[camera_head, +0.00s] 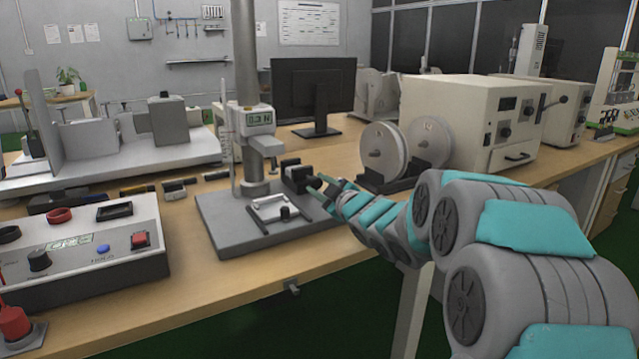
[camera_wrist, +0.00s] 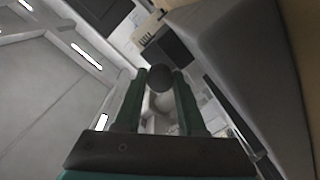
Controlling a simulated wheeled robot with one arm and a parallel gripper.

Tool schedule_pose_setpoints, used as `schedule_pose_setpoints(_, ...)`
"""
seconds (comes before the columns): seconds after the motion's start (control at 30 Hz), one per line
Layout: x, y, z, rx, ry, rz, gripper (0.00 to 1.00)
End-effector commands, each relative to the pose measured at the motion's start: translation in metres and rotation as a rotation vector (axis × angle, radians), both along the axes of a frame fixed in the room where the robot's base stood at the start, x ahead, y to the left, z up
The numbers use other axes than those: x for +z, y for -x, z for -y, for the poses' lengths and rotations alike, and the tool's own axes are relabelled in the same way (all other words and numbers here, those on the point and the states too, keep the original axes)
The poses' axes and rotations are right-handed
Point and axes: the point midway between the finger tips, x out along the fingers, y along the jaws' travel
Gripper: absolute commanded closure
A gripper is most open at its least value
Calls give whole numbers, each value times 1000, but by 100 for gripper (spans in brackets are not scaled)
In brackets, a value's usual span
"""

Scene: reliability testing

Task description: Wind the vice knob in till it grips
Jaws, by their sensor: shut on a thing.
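The vice (camera_head: 297,174) is a dark block on the right side of the test stand's base. Its knob shows in the wrist view as a dark round end (camera_wrist: 159,78) between my two green fingertips. My gripper (camera_head: 323,188) reaches in from the right, level with the vice, and is shut on the knob. In the head view the fingers largely hide the knob. The gap between the vice jaws, and whether they touch anything, cannot be made out.
Two white reels (camera_head: 384,150) stand close behind my gripper. A control box (camera_head: 85,262) sits at the left. The bench front (camera_head: 200,290) is clear.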

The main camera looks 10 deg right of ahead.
Motion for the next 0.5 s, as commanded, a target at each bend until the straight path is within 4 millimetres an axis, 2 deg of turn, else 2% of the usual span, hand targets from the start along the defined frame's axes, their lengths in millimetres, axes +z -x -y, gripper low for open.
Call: schedule_pose_setpoints(0.5,-2,0,0,1,-84,-30,100)
